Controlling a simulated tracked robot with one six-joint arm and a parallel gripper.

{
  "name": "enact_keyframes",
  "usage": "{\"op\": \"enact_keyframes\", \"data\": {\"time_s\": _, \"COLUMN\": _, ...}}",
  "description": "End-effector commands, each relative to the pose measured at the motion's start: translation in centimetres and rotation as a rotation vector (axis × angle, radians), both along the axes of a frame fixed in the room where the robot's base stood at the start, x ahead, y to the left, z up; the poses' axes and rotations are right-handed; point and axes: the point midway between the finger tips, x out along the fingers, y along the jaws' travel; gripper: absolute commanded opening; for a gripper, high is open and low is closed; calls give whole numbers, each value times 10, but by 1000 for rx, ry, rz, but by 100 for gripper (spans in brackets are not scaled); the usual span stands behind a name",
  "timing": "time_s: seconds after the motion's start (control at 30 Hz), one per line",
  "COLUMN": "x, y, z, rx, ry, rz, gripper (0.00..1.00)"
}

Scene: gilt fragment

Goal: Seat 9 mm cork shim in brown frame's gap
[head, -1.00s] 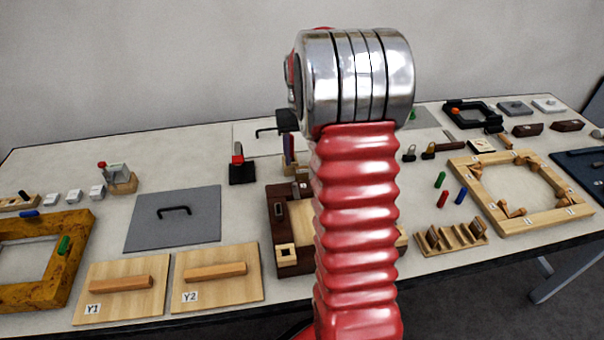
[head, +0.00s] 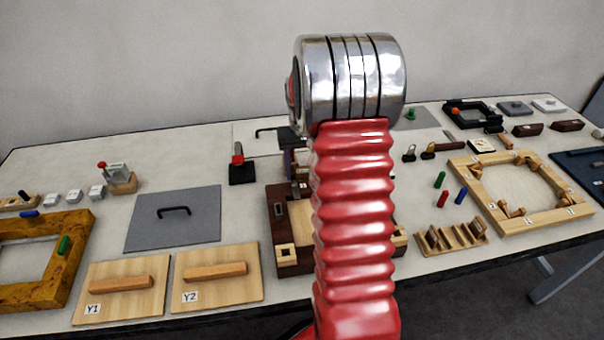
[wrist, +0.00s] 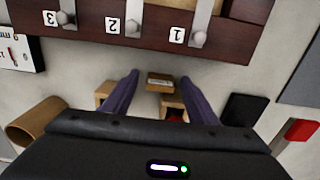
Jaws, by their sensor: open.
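In the wrist view my gripper (wrist: 160,78) is open, with its two dark purple fingers spread apart. A small cork-coloured block (wrist: 160,82) with a pale label lies between the fingertips, with a space on both sides. Its label is too small to read. More tan blocks show beside the left finger (wrist: 103,91) and the right finger, partly hidden. A dark brown frame (head: 287,268) with a pale inside stands mid-table in the head view, partly hidden by my red arm. Its gap cannot be made out.
In the wrist view a dark brown fixture (wrist: 140,43) numbered 1 to 3 with knobs lies above the fingers. A tan cylinder (wrist: 38,120), a black block (wrist: 243,108) and a red part (wrist: 300,130) lie around. A grey handled plate (head: 150,233) lies left of the frame.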

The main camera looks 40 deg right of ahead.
Motion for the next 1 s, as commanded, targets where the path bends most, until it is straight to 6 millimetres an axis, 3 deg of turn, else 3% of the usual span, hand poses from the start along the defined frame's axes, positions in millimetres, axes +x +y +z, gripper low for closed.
{"op": "enact_keyframes", "data": {"time_s": 0.3, "x": 0, "y": 0, "z": 0, "rx": 0, "ry": 0, "rz": 0, "gripper": 52}}
{"op": "enact_keyframes", "data": {"time_s": 1.0, "x": 0, "y": 0, "z": 0, "rx": 0, "ry": 0, "rz": 0, "gripper": 6}}
